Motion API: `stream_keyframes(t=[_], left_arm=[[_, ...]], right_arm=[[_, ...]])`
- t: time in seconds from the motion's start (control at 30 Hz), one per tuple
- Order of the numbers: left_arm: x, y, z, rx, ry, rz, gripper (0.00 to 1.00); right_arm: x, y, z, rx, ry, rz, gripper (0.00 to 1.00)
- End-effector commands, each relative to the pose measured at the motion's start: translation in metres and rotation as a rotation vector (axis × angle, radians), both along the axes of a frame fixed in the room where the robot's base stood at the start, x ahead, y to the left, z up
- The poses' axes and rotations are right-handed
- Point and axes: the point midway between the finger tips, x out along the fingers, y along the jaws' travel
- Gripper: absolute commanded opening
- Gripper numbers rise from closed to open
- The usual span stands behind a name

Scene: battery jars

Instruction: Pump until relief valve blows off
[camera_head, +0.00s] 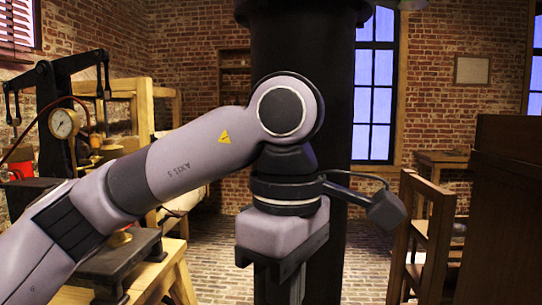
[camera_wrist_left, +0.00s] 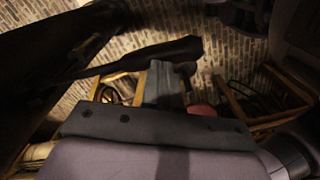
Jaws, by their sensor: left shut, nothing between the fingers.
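The pump rig stands at the left of the head view, with a black rocking beam (camera_head: 75,66) on top. A round brass-rimmed dial gauge (camera_head: 63,123) faces me. Red and brass fittings sit beside it, too small for me to pick out a relief valve. My left arm crosses the picture in front of the rig's lower right. My left gripper (camera_head: 292,284) points down at mid-picture, well right of the rig; its fingertips are cut off by the bottom edge. It is shut and empty. My right gripper is not in view.
A thick black column (camera_head: 345,120) stands behind my left gripper. A wooden bench (camera_head: 165,270) is at lower left. A wooden chair (camera_head: 438,215) and a dark wooden cabinet (camera_head: 510,215) stand at right. The left wrist view is dim, with brick floor (camera_wrist_left: 235,50) and wooden frames.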

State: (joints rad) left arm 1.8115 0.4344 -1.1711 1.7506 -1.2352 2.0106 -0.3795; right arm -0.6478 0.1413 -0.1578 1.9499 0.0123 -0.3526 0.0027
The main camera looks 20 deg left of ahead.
Motion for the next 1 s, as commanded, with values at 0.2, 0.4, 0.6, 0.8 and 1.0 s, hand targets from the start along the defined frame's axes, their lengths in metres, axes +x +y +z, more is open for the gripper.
stream_keyframes(t=[0.2, 0.4, 0.6, 0.8, 1.0], left_arm=[[0.000, 0.000, 0.001, -0.001, 0.000, 0.001, 0.00], [0.000, 0.000, 0.001, -0.001, -0.001, 0.002, 0.00], [0.001, 0.000, 0.023, -0.003, -0.007, 0.005, 0.00], [0.000, 0.000, 0.041, -0.002, -0.003, 0.003, 0.00], [0.000, 0.000, 0.041, -0.001, -0.001, 0.002, 0.00]], right_arm=[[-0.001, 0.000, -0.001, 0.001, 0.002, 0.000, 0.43], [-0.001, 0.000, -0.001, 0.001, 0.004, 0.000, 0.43], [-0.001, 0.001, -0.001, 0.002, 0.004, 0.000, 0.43], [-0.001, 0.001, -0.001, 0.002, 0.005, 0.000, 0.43], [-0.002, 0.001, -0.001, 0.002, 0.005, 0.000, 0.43]])
